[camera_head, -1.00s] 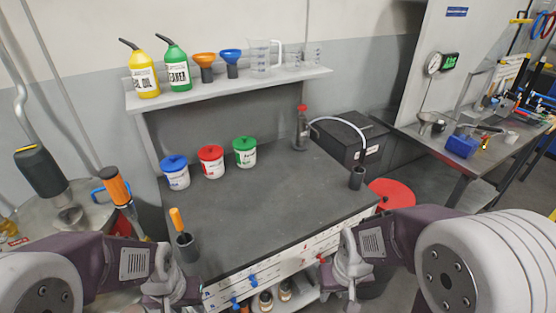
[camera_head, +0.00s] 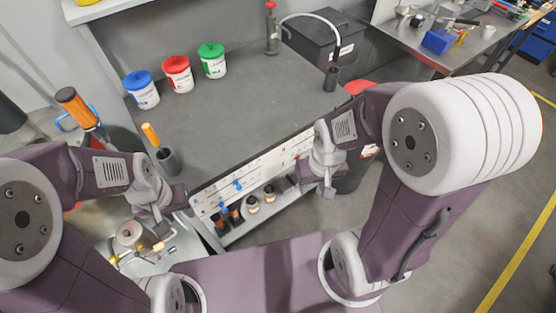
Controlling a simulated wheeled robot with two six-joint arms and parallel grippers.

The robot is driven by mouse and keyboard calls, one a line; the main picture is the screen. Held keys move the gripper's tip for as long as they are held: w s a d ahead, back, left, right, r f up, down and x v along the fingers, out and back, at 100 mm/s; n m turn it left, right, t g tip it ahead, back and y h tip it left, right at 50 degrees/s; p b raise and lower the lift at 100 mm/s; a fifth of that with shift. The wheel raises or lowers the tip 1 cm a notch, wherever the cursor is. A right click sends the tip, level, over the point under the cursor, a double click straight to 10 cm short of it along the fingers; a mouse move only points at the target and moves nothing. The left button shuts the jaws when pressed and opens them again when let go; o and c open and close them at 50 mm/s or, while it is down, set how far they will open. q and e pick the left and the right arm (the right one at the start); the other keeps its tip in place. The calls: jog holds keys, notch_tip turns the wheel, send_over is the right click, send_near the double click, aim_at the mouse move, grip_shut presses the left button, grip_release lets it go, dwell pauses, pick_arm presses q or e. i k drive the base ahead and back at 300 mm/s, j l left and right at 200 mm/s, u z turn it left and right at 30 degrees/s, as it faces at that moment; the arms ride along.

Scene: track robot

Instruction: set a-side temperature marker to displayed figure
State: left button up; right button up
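A white scale board (camera_head: 262,168) runs along the front edge of the dark workbench. It has small printed marks too fine to read. A blue marker (camera_head: 237,185) sits on its left part, with another small blue piece (camera_head: 222,206) below it. Which side is the a-side cannot be read. My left gripper (camera_head: 166,212) hangs left of the board's left end, apart from the markers. My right gripper (camera_head: 320,185) hangs by the board's right end and hides part of it. Neither seems to hold anything; their finger gaps are unclear. No lit display is in view.
On the bench (camera_head: 230,110) stand blue-lidded (camera_head: 141,89), red-lidded (camera_head: 177,74) and green-lidded (camera_head: 212,60) tubs, a dark cup (camera_head: 331,79) and a black box (camera_head: 322,38). An orange-handled tool stands in a holder (camera_head: 167,160) at the left corner. Bottles (camera_head: 252,203) stand below the board.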

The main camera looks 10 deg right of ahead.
aim_at(225, 210)
jog(key=k+u, duration=0.15)
jog(key=u, duration=0.3)
jog(key=k+u, duration=0.1)
jog(key=u, duration=0.35)
jog(key=k+u, duration=0.1)
jog(key=u, duration=0.35)
jog(key=k+j+u, duration=0.1)
jog(key=u, duration=0.35)
jog(key=k+j+u, duration=0.1)
jog(key=j+u, duration=0.15)
jog(key=u, duration=0.2)
jog(key=z, duration=2.55)
